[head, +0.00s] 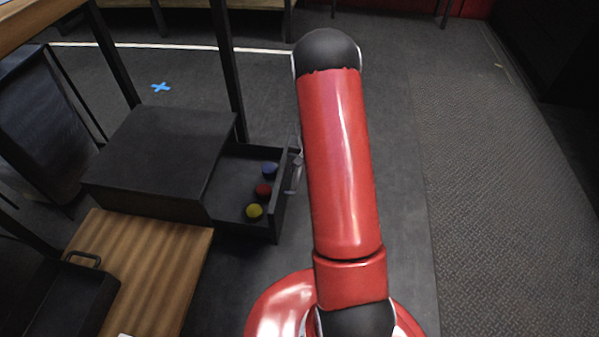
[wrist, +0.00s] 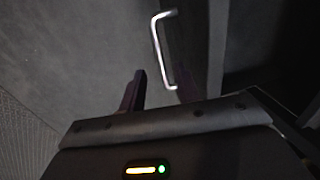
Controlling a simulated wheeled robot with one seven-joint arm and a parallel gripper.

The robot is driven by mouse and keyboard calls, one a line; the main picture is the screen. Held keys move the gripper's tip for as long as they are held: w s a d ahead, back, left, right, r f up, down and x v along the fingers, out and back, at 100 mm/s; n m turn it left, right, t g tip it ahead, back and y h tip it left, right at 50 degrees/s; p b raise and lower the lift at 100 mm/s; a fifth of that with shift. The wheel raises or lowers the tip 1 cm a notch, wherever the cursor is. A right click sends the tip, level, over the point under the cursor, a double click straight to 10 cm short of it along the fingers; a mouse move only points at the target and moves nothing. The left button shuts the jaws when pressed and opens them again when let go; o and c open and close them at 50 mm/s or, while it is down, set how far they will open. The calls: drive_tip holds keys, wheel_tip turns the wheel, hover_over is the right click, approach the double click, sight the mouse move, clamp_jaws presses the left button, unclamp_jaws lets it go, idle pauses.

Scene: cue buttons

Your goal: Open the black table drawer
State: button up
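The black table drawer (head: 277,217) is pulled out to the right from its dark cabinet (head: 160,150) in the head view. Blue (head: 269,171), red (head: 263,190) and yellow (head: 254,211) round buttons sit inside it. A silver bar handle (wrist: 156,35) shows on the drawer front in the wrist view. My gripper (wrist: 160,84) has its two dark fingers apart near the lower end of this handle. The handle's lower end lies between the fingers, closer to the right one, and I see no clear grip on it. In the head view my red arm mostly hides the gripper.
A wooden board (head: 145,262) and a dark box with a handle (head: 72,300) are at the lower left. Dark table legs (head: 228,75) rise beside the cabinet. The floor (head: 395,140) to the right of my arm is clear, with a textured mat (head: 510,200) farther right.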

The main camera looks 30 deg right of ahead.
drive_tip(key=shift+s+d+r, duration=0.1)
drive_tip(key=shift+r, duration=0.7)
drive_tip(key=shift+s+d+r, duration=0.1)
drive_tip(key=shift+r, duration=0.7)
drive_tip(key=s+a+r+n+t+p, duration=0.1)
drive_tip(key=s+a+r, duration=0.15)
drive_tip(key=r, duration=0.55)
drive_tip(key=s+a+r+n+p, duration=0.15)
drive_tip(key=a+r, duration=0.25)
drive_tip(key=r, duration=0.4)
drive_tip(key=s+a+r+n+t+p, duration=0.1)
drive_tip(key=s+a+r, duration=0.15)
drive_tip(key=r, duration=0.55)
drive_tip(key=s+a+r+n+t+h+p, duration=0.1)
drive_tip(key=s+a+r+p, duration=0.1)
drive_tip(key=s+r, duration=0.5)
drive_tip(key=s+a+r+n+t+p, duration=0.1)
drive_tip(key=s+a+r, duration=0.4)
drive_tip(key=s, duration=0.7)
drive_tip(key=shift+a+r+n+h+p, duration=0.15)
drive_tip(key=shift+r+n+h+p, duration=0.3)
drive_tip(key=shift+r+n, duration=0.4)
